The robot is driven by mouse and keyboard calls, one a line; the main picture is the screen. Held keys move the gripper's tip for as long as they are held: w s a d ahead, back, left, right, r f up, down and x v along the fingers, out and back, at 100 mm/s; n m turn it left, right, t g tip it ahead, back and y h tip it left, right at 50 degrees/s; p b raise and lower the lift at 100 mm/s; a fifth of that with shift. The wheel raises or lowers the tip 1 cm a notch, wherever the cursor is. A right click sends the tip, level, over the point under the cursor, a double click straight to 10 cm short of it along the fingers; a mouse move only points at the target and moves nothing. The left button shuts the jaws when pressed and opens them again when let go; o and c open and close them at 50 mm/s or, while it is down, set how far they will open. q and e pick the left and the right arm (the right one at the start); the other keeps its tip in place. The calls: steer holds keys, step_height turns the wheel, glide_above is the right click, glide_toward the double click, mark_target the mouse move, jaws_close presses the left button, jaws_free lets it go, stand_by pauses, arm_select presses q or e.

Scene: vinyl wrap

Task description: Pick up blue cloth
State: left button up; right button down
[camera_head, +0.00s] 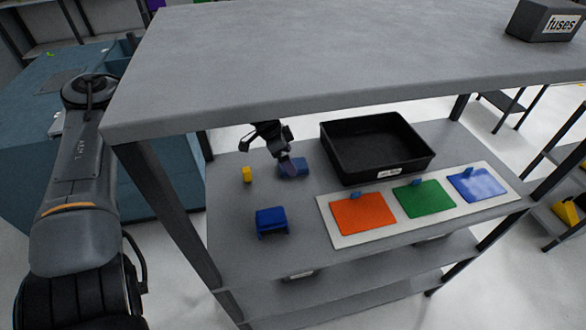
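My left arm comes in from the left, and its gripper (287,162) shows under the top shelf, with the links between hidden. Its fingers point down at a small blue folded piece (298,168), perhaps the blue cloth, on the middle shelf. They overlap it in the picture; I cannot tell whether they touch or grip it. A second blue block-like item (271,220) sits nearer the front. A flat blue square (478,184) lies at the right end of a white board (340,238). My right gripper is not in view.
The grey top shelf (330,60) overhangs the work area, with a post (165,210) at front left. A black bin (376,147) stands behind the board. Orange (362,214) and green (424,199) squares lie on the board. A small yellow block (247,174) is left of the gripper.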

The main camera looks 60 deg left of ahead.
mark_target(300, 163)
arm_select(q)
steer(key=shift+b+x, duration=0.45)
steer(key=shift+x, duration=1.1)
steer(key=shift+s, duration=0.1)
steer(key=shift+c, duration=0.5)
steer(key=c, duration=1)
